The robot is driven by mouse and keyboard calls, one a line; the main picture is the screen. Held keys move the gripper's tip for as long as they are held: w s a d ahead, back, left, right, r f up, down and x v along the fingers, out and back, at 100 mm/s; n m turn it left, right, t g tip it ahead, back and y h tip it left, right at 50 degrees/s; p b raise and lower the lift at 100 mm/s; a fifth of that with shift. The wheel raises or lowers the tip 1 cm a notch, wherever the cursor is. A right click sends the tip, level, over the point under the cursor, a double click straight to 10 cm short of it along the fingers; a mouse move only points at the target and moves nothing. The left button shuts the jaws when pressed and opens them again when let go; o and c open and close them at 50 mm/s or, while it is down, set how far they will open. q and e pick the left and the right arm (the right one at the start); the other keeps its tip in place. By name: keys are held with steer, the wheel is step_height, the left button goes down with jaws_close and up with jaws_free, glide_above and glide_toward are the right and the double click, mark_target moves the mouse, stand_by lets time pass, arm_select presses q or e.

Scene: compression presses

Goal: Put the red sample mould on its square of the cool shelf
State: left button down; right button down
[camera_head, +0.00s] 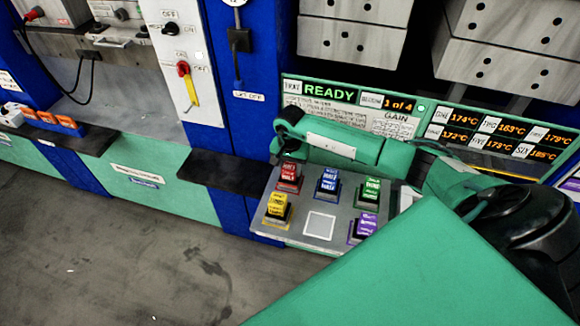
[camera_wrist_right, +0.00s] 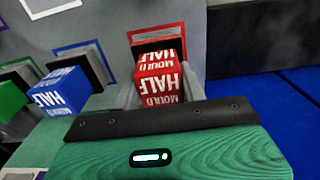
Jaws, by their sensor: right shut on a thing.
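The red sample mould (camera_head: 288,178) is at the back left of the grey cool shelf (camera_head: 299,210). In the right wrist view, the red mould (camera_wrist_right: 158,78) stands between the fingers of my right gripper (camera_wrist_right: 160,92), which is shut on it. Its dark base lies within the red-outlined square (camera_wrist_right: 155,27). Whether the base touches the shelf is hard to tell. In the head view my right gripper (camera_head: 289,161) reaches down onto the mould from above, with its fingers mostly hidden. My left gripper is not in view.
Blue (camera_head: 327,185), green (camera_head: 368,193), yellow (camera_head: 277,207) and purple (camera_head: 365,225) moulds stand on their squares. A black ledge (camera_head: 222,174) is left of the shelf. A sign reading READY (camera_head: 330,93) is behind.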

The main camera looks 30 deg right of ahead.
steer(key=c, duration=1.2)
jaws_free()
steer(key=shift+f, duration=0.15)
steer(key=shift+c, duration=0.2)
steer(key=o, duration=0.4)
steer(key=shift+r+p, duration=0.3)
step_height(320, 180, up, 10)
steer(key=b, duration=0.4)
steer(key=shift+r, duration=0.9)
